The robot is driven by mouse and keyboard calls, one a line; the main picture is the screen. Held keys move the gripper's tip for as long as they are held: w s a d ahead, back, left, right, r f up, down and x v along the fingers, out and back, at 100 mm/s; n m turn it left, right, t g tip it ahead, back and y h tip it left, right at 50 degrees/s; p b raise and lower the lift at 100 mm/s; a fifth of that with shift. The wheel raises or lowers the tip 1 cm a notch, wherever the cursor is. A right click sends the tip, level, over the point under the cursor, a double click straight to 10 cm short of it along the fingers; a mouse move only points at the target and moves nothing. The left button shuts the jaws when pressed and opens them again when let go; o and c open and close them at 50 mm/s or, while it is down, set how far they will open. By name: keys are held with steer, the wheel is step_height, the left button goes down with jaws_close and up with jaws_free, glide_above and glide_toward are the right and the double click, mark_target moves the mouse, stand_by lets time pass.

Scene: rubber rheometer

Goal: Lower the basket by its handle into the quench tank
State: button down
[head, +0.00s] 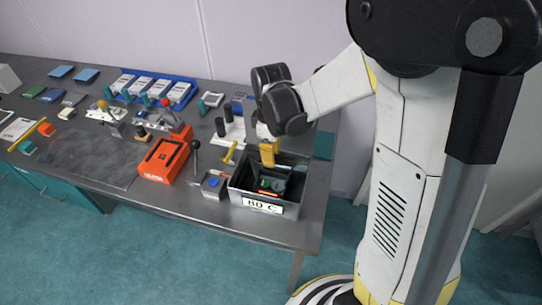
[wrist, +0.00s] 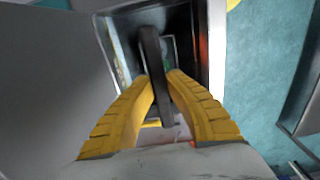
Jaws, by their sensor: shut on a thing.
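The quench tank (head: 237,197) is a grey open box with an "80 C" label, near the right end of the bench. My gripper (head: 268,152) is above the tank's opening, pointing down. In the wrist view its two yellow fingers (wrist: 160,82) are closed on either side of a dark upright bar, the basket's handle (wrist: 152,52). The basket (head: 272,186) shows as a dark shape with green and orange bits, inside the tank's walls. Whether it touches the tank floor cannot be told. In the wrist view the tank's rim (wrist: 110,48) surrounds the handle.
A grey box with a blue button (head: 213,183) stands close left of the tank. Dark cylinders (head: 220,127) stand behind.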

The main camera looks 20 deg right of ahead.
steer(key=c, duration=1.4)
jaws_free()
step_height(320, 180, up, 12)
steer(key=shift+s, duration=0.1)
